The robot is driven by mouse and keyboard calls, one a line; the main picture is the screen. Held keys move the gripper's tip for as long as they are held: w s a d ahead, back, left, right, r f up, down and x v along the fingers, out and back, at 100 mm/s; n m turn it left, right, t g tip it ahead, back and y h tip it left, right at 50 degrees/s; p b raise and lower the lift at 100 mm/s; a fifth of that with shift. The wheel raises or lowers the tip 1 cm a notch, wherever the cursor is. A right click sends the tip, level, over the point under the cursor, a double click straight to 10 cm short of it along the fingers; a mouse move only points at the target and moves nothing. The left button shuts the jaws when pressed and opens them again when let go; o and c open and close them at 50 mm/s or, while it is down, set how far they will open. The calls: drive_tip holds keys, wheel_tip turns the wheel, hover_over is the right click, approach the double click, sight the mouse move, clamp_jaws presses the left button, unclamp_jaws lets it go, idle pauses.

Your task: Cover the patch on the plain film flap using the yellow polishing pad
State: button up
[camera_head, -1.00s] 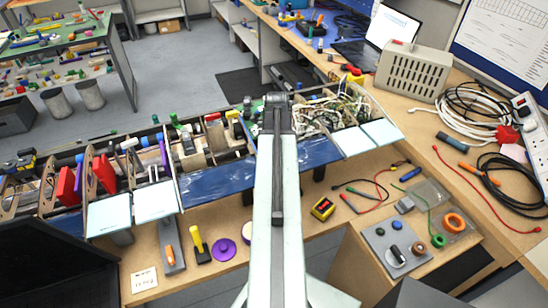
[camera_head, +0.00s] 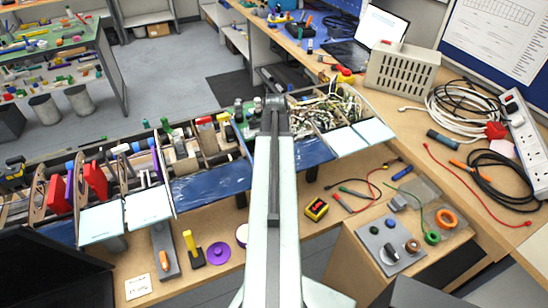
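The opened wing crosses the view. Two pale flaps (camera_head: 100,223) hang at its left part and two more pale flaps (camera_head: 342,141) at its right. Blue glossy film panels (camera_head: 212,186) lie between them. I cannot make out a patch or tell which flap is the plain film one. A yellow-handled tool on a dark base (camera_head: 193,252) stands on the wooden bench before the wing; I cannot tell if it is the polishing pad. My arm reaches up the middle over the wing. My gripper (camera_head: 274,101) is at its far end, too small to read, with nothing clearly held.
A purple disc (camera_head: 218,253) lies beside the yellow-handled tool. A yellow-and-black box (camera_head: 317,208) sits right of my arm. A grey tray (camera_head: 389,246) holds small parts at the right. Cables (camera_head: 462,105) and a power strip (camera_head: 525,140) crowd the right bench.

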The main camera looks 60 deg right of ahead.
drive_tip(key=shift+w+d, duration=0.75)
drive_tip(key=shift+w, duration=0.25)
drive_tip(key=shift+s+a, duration=0.8)
drive_tip(key=shift+s, duration=0.2)
drive_tip(key=shift+w+d, duration=0.4)
drive_tip(key=shift+w, duration=0.15)
drive_tip(key=shift+s+d, duration=0.45)
drive_tip(key=shift+d, duration=0.15)
drive_tip(key=shift+s+d, duration=0.5)
drive_tip(key=shift+d, duration=0.1)
